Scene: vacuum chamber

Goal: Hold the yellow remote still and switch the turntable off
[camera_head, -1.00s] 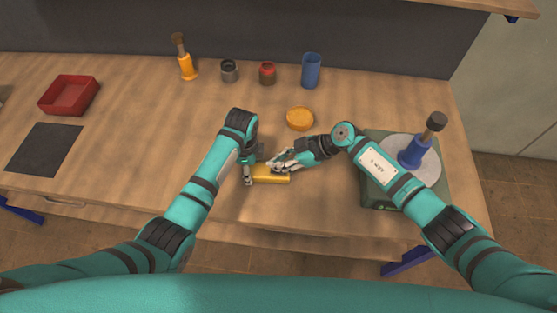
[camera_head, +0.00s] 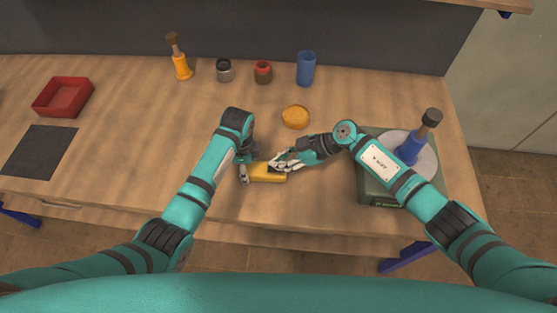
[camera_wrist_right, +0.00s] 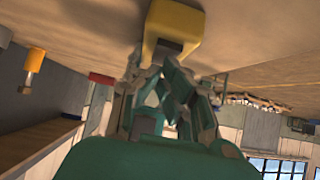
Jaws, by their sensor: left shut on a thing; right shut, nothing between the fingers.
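The yellow remote (camera_head: 268,174) lies on the wooden table in front of me, in the middle. My left gripper (camera_head: 245,172) is shut on its left end. My right gripper (camera_head: 273,166) is shut and empty, its fingertips at the remote's upper side; I cannot tell if they touch it. In the right wrist view the remote (camera_wrist_right: 176,22) shows a dark patch close beyond the fingertips (camera_wrist_right: 168,66). The turntable (camera_head: 424,158) is a grey disc on a green base at the right, with a blue brush-like tool (camera_head: 411,150) on it. My right forearm hides part of it.
An orange disc (camera_head: 295,116) lies behind the grippers. An orange-handled brush (camera_head: 181,65), a grey jar (camera_head: 225,70), a red-topped jar (camera_head: 263,72) and a blue cup (camera_head: 306,69) stand at the back. A red tray (camera_head: 64,96) and a dark mat (camera_head: 40,151) are at the left.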

